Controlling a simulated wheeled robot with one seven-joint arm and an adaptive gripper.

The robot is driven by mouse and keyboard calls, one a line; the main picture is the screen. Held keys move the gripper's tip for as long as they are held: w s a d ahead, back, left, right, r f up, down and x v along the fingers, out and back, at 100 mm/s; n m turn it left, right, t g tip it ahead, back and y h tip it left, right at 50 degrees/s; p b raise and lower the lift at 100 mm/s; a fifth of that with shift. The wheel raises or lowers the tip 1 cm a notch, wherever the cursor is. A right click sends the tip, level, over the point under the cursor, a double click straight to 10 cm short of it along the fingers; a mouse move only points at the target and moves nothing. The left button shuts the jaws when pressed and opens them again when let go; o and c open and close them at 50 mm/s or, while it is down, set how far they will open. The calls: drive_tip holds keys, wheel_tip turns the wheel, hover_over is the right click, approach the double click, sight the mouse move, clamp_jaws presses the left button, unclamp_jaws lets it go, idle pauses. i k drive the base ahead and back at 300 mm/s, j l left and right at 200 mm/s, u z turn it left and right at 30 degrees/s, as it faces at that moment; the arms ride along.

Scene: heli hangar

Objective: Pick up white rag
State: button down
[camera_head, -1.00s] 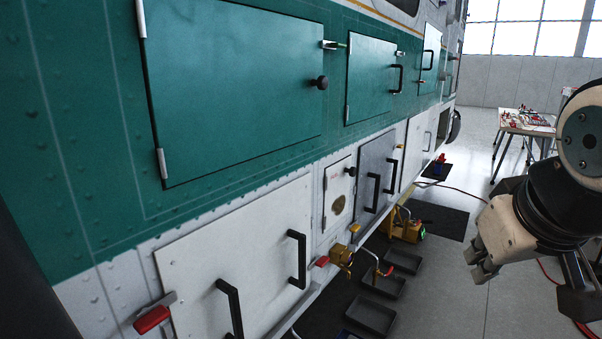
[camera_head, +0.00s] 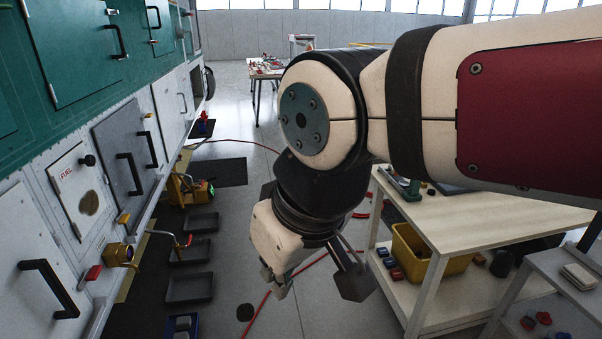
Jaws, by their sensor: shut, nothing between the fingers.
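A small pale folded stack (camera_head: 579,277), which may be the white rag, lies on a grey cart at the right edge. It is too small to be sure that it is cloth. My gripper (camera_head: 277,284) hangs in the middle of the view, pointing down above the floor, shut and empty. It is well to the left of the folded stack and touches nothing. My arm crosses the upper right and hides part of the room behind it.
The helicopter side, with handles and panels, stands at the left. A wooden cart (camera_head: 480,222) with a yellow bin (camera_head: 416,250) is right of my gripper. Black trays (camera_head: 190,287) and red hoses lie on the floor. A far table (camera_head: 264,70) holds small items. Open floor shows in the middle.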

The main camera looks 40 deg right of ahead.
sight(577, 275)
drive_tip(key=z, duration=2.85)
drive_tip(key=u, duration=2.7)
drive_tip(key=z, duration=2.65)
drive_tip(key=i, duration=0.35)
